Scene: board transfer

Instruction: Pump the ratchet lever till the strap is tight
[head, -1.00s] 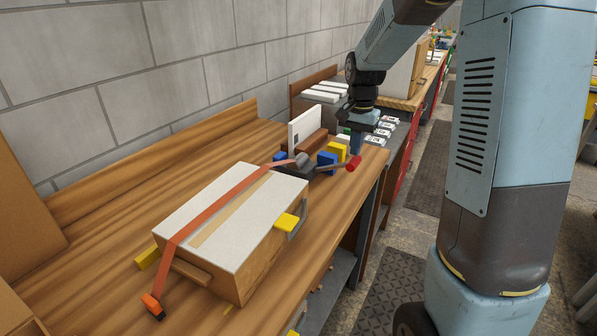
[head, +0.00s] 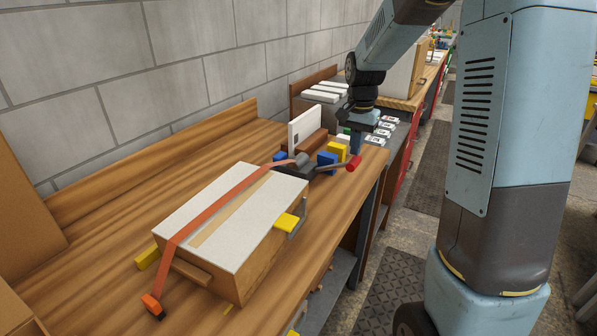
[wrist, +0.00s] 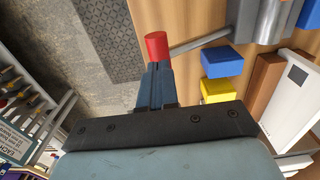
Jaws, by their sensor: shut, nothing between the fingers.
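The ratchet lever is a grey rod with a red grip (head: 353,163), which also shows in the wrist view (wrist: 157,46). It reaches right from the grey ratchet (head: 301,160) at the far end of the wooden box (head: 262,240). An orange strap (head: 215,203) runs along the white box top and down its near end to an orange hook (head: 153,305). My gripper (head: 356,146) points down just behind the red grip. In the wrist view its blue fingers (wrist: 155,72) are together, with the tips at the grip; I cannot tell whether they touch.
Blue (head: 326,162) and yellow (head: 337,152) blocks stand close to the lever and my gripper. A white panel (head: 306,130) stands behind them. A yellow-tabbed latch (head: 287,222) juts from the box's right side. The bench (head: 110,190) is mostly clear left of the box.

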